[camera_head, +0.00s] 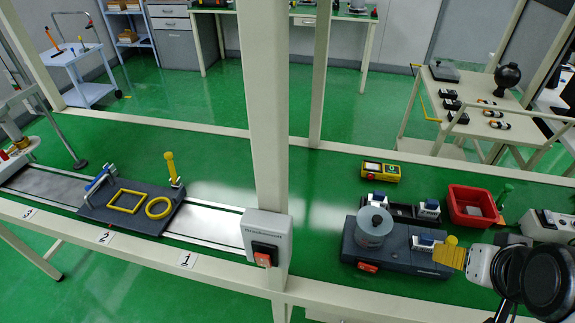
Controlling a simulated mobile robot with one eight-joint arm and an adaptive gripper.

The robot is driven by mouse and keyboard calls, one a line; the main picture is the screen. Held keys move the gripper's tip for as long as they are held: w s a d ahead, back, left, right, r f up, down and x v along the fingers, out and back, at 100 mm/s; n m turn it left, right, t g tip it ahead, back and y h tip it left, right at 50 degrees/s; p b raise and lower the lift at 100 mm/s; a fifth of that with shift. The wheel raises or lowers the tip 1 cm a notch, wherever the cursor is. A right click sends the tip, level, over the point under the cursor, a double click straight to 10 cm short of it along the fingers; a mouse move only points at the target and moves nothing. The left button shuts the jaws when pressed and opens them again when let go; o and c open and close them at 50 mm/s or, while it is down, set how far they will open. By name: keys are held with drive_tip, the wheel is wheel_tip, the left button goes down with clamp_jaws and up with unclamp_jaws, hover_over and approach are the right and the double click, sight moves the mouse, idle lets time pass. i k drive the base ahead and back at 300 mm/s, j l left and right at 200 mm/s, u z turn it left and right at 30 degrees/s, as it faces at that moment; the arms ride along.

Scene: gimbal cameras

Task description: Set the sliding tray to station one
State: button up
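The sliding tray (128,217) is a dark plate on a metal rail at the left of the green table. It carries a yellow square frame (126,201), a yellow ring (159,208), a blue-and-white clamp-like part (97,183) and an upright yellow knob handle (171,168). Label 1 (187,260) is on the front beam, right of the tray. Another label (106,237), seemingly 2, is in front of the tray, and a third (29,213) is farther left. My gripper (449,252), with yellow fingertips, is at the far right, away from the tray; its opening is unclear.
A pale post with a grey switch box (265,236) stands between the tray and my gripper. A dark device with a grey cylinder (374,227), a red bin (472,206) and a yellow meter (380,171) are near my gripper. The rail (215,222) right of the tray is bare.

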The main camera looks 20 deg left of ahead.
sight(137, 207)
drive_tip(key=u, duration=2.2)
drive_tip(key=i+j+z, duration=0.1)
drive_tip(key=i+j, duration=0.15)
drive_tip(key=i+j+z, duration=0.1)
drive_tip(key=i+j, duration=0.15)
drive_tip(key=j, duration=0.25)
